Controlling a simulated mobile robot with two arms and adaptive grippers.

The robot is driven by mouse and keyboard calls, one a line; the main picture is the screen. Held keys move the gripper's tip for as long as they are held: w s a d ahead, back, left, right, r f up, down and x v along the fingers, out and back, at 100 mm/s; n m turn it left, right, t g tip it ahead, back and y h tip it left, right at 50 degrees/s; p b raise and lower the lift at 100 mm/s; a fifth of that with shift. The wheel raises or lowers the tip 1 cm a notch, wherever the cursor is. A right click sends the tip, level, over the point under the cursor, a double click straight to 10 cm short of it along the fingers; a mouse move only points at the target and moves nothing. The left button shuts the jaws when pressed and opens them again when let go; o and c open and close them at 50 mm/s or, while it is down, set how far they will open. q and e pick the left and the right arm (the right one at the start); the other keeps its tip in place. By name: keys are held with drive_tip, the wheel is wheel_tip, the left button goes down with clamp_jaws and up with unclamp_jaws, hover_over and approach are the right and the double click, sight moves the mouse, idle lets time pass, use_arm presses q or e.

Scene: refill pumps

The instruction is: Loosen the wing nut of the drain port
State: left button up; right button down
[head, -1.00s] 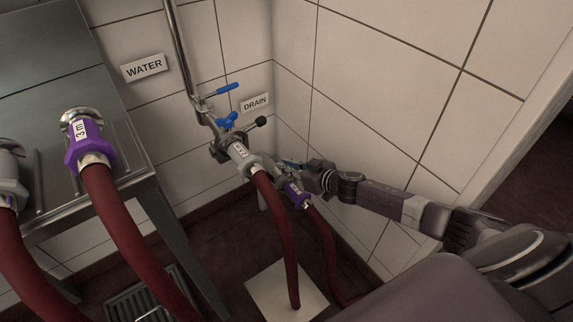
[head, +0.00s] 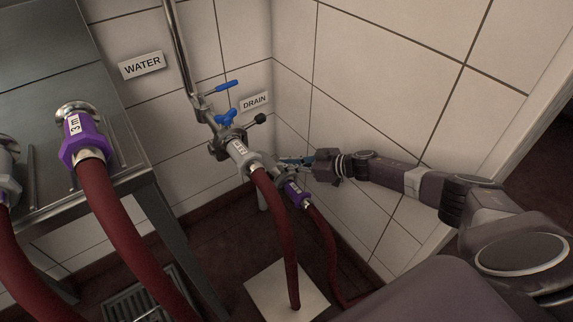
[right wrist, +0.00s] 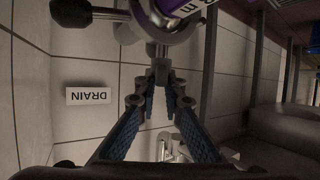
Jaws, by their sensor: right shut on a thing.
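The drain port carries a hose coupling with a purple collar (head: 296,193), under the DRAIN sign in the head view. The purple collar also shows at the top of the right wrist view (right wrist: 178,8). My right gripper (head: 290,162) reaches in from the right beside this coupling. In the right wrist view its blue-padded fingers (right wrist: 160,82) converge on a small grey metal piece, which appears to be the wing nut (right wrist: 160,60). The gripper is shut on it. The fingertips hide part of the nut, and its looseness cannot be told. My left gripper is not in view.
A grey coupling (head: 240,153) with a red hose sits just left of the drain coupling. Blue valve handles (head: 227,118) and a black knob (head: 260,119) are above. The DRAIN sign (head: 255,102) is on the tiled wall. A steel table (head: 125,190) stands left.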

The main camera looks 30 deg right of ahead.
drive_tip(key=c, duration=2)
unclamp_jaws()
drive_tip(key=shift+c, duration=0.2)
